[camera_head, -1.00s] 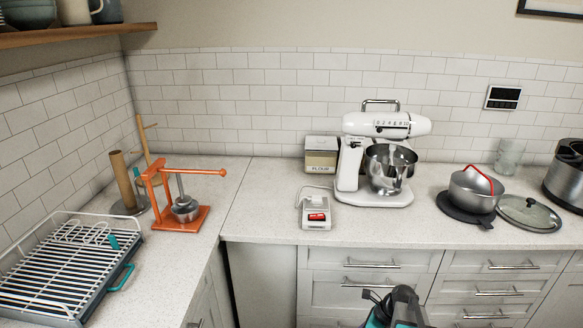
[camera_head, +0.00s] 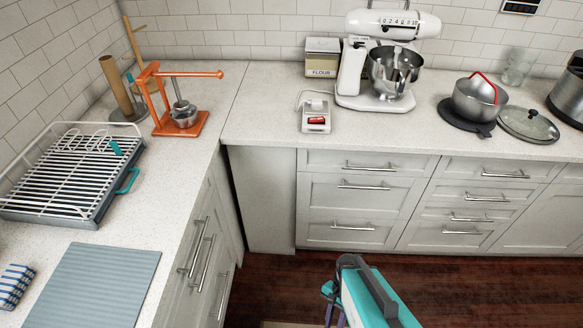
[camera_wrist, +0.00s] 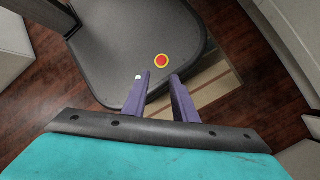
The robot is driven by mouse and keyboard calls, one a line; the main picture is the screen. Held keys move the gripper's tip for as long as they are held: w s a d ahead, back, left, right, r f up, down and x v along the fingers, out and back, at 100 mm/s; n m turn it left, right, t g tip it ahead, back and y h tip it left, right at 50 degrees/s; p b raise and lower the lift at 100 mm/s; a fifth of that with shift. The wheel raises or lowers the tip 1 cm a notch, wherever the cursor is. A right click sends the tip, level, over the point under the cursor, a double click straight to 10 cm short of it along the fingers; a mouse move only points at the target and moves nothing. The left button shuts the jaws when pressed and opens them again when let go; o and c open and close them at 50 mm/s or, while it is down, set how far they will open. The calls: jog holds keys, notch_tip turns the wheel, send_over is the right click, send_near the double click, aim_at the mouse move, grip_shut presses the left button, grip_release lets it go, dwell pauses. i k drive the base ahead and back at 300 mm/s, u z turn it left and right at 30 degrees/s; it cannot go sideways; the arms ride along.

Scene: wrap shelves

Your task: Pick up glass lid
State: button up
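The glass lid (camera_head: 528,124) lies flat on the counter at the right in the head view. It is round with a dark rim and a knob on top. It lies just right of the steel pot with the red handle. My gripper (camera_head: 334,314) is low in the head view, in front of the drawers and well away from the lid. In the wrist view my gripper (camera_wrist: 160,75) has its two purple fingers apart with nothing held between them. The lid is not in the wrist view.
The mixer (camera_head: 352,75) stands left of the pot. Counter in front of the lid is clear.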

aim_at(527, 124)
jog(key=z, duration=4.2)
jog(key=i, duration=0.1)
jog(key=u, duration=2.7)
jog(key=i, duration=1.6)
jog(key=z, duration=0.15)
